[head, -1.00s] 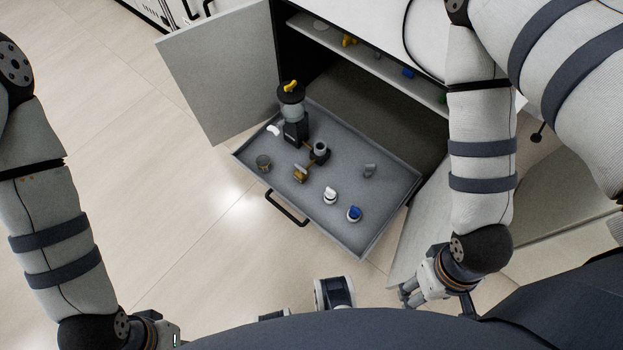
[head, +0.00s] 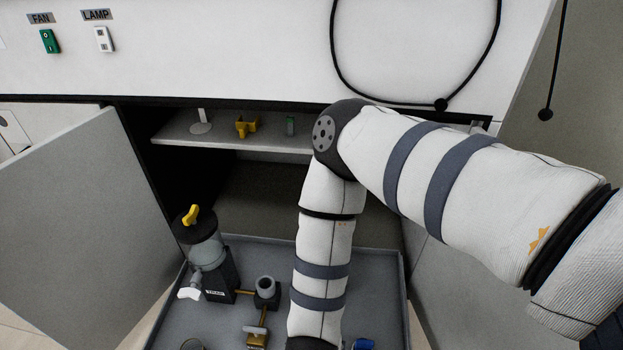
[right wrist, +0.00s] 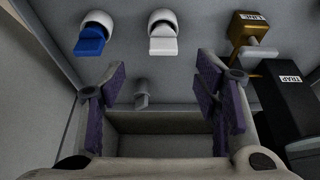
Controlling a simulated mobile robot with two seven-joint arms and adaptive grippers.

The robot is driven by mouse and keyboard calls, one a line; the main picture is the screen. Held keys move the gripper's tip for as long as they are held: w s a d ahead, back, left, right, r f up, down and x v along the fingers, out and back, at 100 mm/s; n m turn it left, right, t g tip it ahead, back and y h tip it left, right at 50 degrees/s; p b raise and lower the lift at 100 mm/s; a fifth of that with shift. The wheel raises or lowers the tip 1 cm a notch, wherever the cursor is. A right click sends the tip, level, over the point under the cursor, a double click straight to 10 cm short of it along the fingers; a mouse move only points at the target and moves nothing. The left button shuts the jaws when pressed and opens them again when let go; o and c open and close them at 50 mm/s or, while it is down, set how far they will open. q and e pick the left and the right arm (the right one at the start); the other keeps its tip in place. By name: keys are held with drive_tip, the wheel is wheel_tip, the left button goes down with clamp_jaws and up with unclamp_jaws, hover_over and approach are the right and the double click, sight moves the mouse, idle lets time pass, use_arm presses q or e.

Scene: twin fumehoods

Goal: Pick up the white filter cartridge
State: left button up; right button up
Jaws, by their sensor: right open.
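In the right wrist view the white filter cartridge (right wrist: 163,38) lies in the grey drawer (right wrist: 125,66), beyond the fingertips and roughly centred between them. It has a rounded white top and a flat white tab. My right gripper (right wrist: 160,82) is open and empty, its purple-padded fingers spread and apart from the cartridge. In the head view my right forearm reaches down over the drawer (head: 240,239) and hides the cartridge; the right gripper is also out of sight there. My left gripper is not in view.
A blue-tabbed cartridge (right wrist: 94,33) stands left of the white one. A brass fitting (right wrist: 250,38) and the black trap (right wrist: 283,95) stand to the right. A small grey piece (right wrist: 141,92) lies between the fingers. The cabinet door (head: 70,215) stands open beside the drawer.

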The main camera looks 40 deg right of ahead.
drive_tip(key=b+x, duration=0.5)
drive_tip(key=x, duration=0.5)
drive_tip(key=shift+w, duration=0.15)
drive_tip(key=shift+w+f, duration=0.15)
drive_tip(key=shift+r, duration=0.2)
drive_tip(key=shift+c, duration=0.6)
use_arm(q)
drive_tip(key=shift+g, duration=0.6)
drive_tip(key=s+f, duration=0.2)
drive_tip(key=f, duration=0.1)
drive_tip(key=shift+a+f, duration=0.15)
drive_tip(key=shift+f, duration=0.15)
use_arm(e)
drive_tip(key=c, duration=1)
